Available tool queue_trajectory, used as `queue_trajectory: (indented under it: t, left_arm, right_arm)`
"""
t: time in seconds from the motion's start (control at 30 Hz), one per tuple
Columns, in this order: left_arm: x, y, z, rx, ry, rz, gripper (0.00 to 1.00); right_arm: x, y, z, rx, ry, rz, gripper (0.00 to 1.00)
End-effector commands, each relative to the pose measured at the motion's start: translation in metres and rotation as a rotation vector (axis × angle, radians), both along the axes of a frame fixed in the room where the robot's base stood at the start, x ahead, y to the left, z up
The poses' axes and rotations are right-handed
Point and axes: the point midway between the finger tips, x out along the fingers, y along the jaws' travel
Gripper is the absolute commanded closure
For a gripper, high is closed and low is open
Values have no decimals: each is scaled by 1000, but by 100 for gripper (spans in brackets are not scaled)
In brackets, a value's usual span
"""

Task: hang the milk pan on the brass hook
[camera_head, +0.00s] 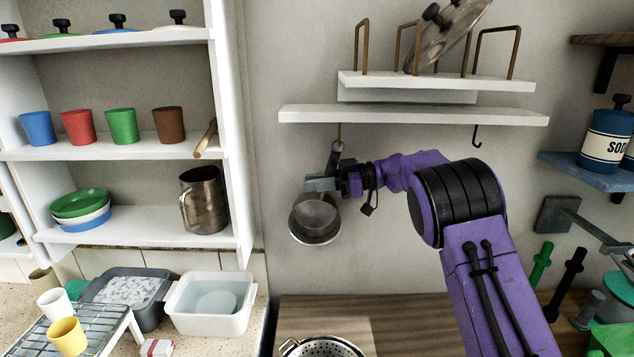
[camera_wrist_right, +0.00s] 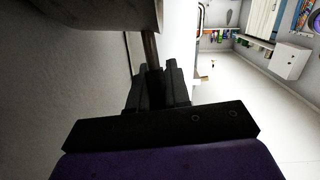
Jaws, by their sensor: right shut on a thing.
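The milk pan (camera_head: 315,220) is a small grey metal pan, hanging bowl-down from my right gripper (camera_head: 322,184) in front of the wall. The gripper is shut on its handle (camera_head: 335,158), which points up. The brass hook (camera_head: 339,134) hangs under the lower white shelf board, and the handle's top end is right at it. I cannot tell whether the handle's end is on the hook or just in front of it. In the right wrist view, the pan (camera_wrist_right: 95,12) shows at the top, with its handle (camera_wrist_right: 151,50) between the dark fingers (camera_wrist_right: 155,88). My left gripper is out of view.
A dark hook (camera_head: 476,136) hangs empty farther right under the white shelf (camera_head: 410,115). A plate rack with a lid (camera_head: 445,35) stands above. A colander (camera_head: 322,347) is below on the wooden worktop (camera_head: 400,310). A shelf unit (camera_head: 232,130) with cups and a jug (camera_head: 205,200) is left.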

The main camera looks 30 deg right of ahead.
Motion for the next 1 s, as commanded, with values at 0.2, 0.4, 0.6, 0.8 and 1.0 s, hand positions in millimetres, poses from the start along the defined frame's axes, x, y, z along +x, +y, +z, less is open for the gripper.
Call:
queue_trajectory:
  t: [0.2, 0.4, 0.6, 0.8, 1.0]
  left_arm:
    - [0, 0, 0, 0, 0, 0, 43]
    - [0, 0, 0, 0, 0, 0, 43]
    - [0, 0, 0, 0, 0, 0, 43]
    - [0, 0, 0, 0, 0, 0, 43]
    - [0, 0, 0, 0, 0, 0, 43]
  right_arm:
    - [0, 0, 1, 0, -1, 0, 70]
    - [0, 0, 1, 0, 0, 0, 53]
    - [0, 0, 0, 0, 0, 0, 53]
    - [0, 0, 0, 0, 1, 0, 21]
    - [0, 0, 0, 0, 0, 0, 21]
